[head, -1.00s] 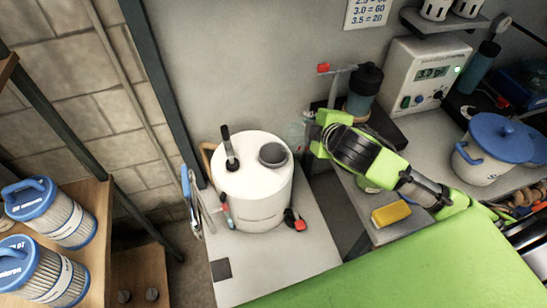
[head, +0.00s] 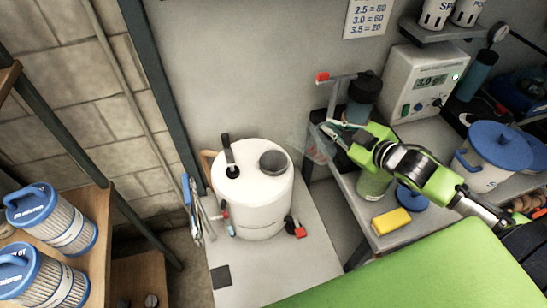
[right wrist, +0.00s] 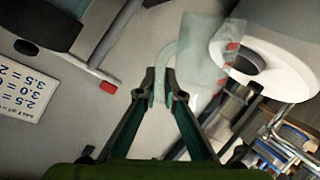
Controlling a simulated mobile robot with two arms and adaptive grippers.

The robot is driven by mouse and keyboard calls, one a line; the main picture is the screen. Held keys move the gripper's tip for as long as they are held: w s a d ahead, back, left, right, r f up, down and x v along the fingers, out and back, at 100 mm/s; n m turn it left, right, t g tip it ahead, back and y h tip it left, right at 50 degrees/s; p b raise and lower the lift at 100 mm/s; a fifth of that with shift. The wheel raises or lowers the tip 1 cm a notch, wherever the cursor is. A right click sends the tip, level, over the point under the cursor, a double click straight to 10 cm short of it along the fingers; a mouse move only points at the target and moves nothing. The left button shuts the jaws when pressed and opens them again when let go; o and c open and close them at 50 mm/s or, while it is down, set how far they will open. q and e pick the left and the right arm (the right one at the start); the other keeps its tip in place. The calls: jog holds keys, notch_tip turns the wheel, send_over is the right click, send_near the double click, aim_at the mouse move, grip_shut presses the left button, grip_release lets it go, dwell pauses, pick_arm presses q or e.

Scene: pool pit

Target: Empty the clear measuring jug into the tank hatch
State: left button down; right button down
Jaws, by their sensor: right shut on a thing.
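My right gripper (head: 334,130) is shut on the handle of the clear measuring jug (head: 318,149), right of the white tank (head: 255,207). The tank's open hatch (head: 273,161) is a dark round opening in its top. The jug is in the air beside the hatch, apart from it in the head view. In the right wrist view, the fingertips (right wrist: 160,88) pinch the jug's handle, and the see-through jug (right wrist: 203,50) overlaps the tank's white top (right wrist: 283,38). I cannot tell its exact tilt or contents. My left gripper is not in view.
A red-tipped lever (head: 323,77) and dark bottle (head: 364,88) stand close behind the gripper. A green container (head: 373,184), yellow sponge (head: 391,221) and blue lid (head: 412,198) are below the arm. A black handle (head: 229,152) rises from the tank's top.

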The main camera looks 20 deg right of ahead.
jog(key=shift+s+d+r+p, duration=0.1)
jog(key=shift+d+r+p, duration=0.2)
jog(key=shift+r, duration=0.1)
jog(key=s+d+r+m+t+y+p, duration=0.1)
jog(key=d+r+m+t+y+p, duration=0.2)
jog(key=d+r+m+p, duration=0.2)
jog(key=shift+s+d+r+m+t, duration=0.3)
jog(key=shift+d+r+m+t, duration=0.15)
jog(key=shift+r, duration=1)
